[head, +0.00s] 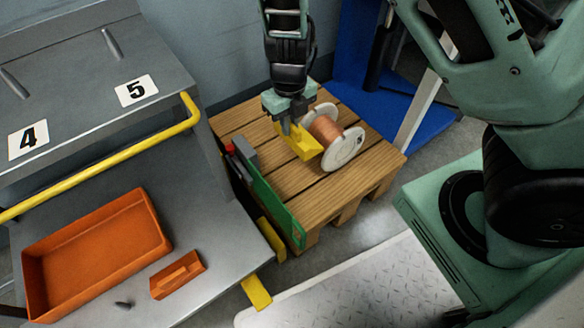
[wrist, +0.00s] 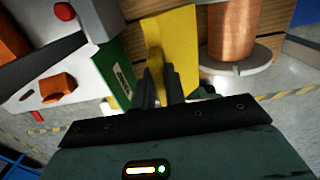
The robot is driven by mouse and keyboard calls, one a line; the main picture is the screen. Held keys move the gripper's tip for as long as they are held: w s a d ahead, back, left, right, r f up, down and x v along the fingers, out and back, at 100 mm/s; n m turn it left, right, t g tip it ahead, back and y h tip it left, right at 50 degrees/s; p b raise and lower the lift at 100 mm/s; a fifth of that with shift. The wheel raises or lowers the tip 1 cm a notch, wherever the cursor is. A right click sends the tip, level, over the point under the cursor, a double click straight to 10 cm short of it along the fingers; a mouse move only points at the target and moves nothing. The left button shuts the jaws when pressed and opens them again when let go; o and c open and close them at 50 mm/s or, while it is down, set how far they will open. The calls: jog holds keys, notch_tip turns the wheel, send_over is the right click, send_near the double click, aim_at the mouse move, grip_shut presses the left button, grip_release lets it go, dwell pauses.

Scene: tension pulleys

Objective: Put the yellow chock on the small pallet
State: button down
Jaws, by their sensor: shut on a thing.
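The yellow chock (head: 302,142) is in my gripper (head: 287,128), which is shut on it. In the head view it is over the wooden small pallet (head: 300,190), just left of a copper wire spool. The wrist view shows the yellow chock (wrist: 178,45) upright ahead of the fingers of my gripper (wrist: 162,90). I cannot tell whether the chock touches the pallet boards or hangs a little above them.
The copper wire spool (head: 335,138) stands on the pallet close to the chock. A green board (head: 272,200) stands along the pallet's left edge. A grey cart with a yellow rail (head: 120,150) and an orange tray (head: 95,255) is on the left. The pallet's front boards are clear.

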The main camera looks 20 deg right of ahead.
notch_tip(320, 180, down, 15)
jog(key=b, duration=1.1)
jog(key=shift+f, duration=0.1)
jog(key=shift+f, duration=0.1)
jog(key=c, duration=1.5)
grip_release()
jog(key=shift+o, duration=0.2)
